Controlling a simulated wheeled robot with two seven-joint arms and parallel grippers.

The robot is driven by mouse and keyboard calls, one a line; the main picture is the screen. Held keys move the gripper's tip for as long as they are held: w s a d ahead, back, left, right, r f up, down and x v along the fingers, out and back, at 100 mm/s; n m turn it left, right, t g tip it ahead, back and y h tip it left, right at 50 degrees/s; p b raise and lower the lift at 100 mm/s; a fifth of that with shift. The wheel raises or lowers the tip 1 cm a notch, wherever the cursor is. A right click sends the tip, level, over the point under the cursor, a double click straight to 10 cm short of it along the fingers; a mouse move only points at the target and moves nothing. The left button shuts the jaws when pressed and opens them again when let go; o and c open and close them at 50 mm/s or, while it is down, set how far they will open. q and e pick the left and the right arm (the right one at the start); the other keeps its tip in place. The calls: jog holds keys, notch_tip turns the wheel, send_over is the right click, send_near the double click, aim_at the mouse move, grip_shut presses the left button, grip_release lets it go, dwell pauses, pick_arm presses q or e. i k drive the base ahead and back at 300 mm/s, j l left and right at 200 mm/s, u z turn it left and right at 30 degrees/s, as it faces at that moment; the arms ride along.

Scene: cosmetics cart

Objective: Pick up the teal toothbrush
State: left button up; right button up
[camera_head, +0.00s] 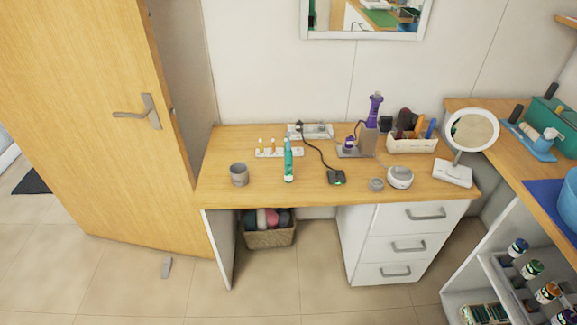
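The teal toothbrush (288,162) stands upright on the wooden desk, left of the desk's middle and a little behind its front edge. It looks like a thick electric handle with a narrow head, and nothing covers it. A white holder (292,152) with small orange-topped items stands just behind it and to the left. Neither my left nor my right gripper shows in the head view.
A grey cup (239,175) stands left of the toothbrush. A black cable runs to a small dark device (336,177) on the right. A round mirror (472,130), white organizer (412,143) and white round container (400,177) stand farther right. A wooden door (100,110) stands at left.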

aim_at(287, 154)
jog(key=i+l, duration=0.1)
jog(key=i, duration=1)
jog(key=l, duration=0.05)
